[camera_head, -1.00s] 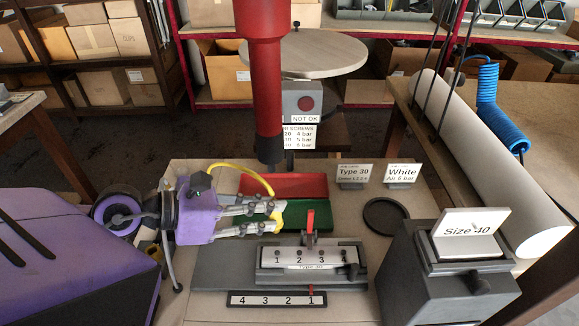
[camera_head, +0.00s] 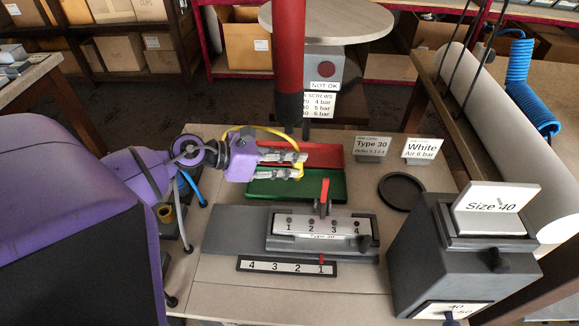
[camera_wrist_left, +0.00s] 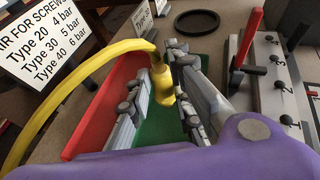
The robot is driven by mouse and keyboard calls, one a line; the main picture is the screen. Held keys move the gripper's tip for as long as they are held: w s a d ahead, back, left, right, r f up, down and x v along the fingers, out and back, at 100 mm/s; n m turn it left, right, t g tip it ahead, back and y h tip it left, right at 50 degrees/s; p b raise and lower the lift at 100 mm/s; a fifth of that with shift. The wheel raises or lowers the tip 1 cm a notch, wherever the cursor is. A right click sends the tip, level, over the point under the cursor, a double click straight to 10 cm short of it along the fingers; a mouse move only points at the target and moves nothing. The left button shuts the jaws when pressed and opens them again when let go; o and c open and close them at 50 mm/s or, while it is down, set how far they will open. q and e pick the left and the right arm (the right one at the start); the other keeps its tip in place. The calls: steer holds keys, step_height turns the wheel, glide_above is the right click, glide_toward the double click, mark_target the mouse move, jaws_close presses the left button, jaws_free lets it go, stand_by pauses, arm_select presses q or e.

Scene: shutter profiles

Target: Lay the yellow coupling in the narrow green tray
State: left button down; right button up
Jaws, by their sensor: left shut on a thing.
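The yellow coupling (camera_head: 299,169) is at the end of a yellow hose, between the fingertips of my left gripper (camera_head: 299,166). In the left wrist view the coupling (camera_wrist_left: 162,86) hangs between the two grey fingers, shut on it. The narrow green tray (camera_head: 325,187) lies under and just in front of the fingertips in the head view. The green tray (camera_wrist_left: 158,140) also shows below the fingers in the wrist view. The coupling appears above the tray's back edge; its exact height is unclear. My right gripper is not in view.
A red tray (camera_head: 325,153) lies behind the green one. In front is a grey fixture (camera_head: 322,228) with a red lever. A black ring (camera_head: 401,192) and sign cards are at right.

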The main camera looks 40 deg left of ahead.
arm_select(q)
step_height(320, 180, down, 2)
steer(key=shift+f, duration=0.1)
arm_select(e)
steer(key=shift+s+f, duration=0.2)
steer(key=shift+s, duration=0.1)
arm_select(q)
steer(key=shift+f, duration=0.15)
steer(key=c, duration=2)
jaws_free()
steer(key=shift+s+f, duration=0.1)
steer(key=shift+f, duration=0.05)
steer(key=o, duration=0.4)
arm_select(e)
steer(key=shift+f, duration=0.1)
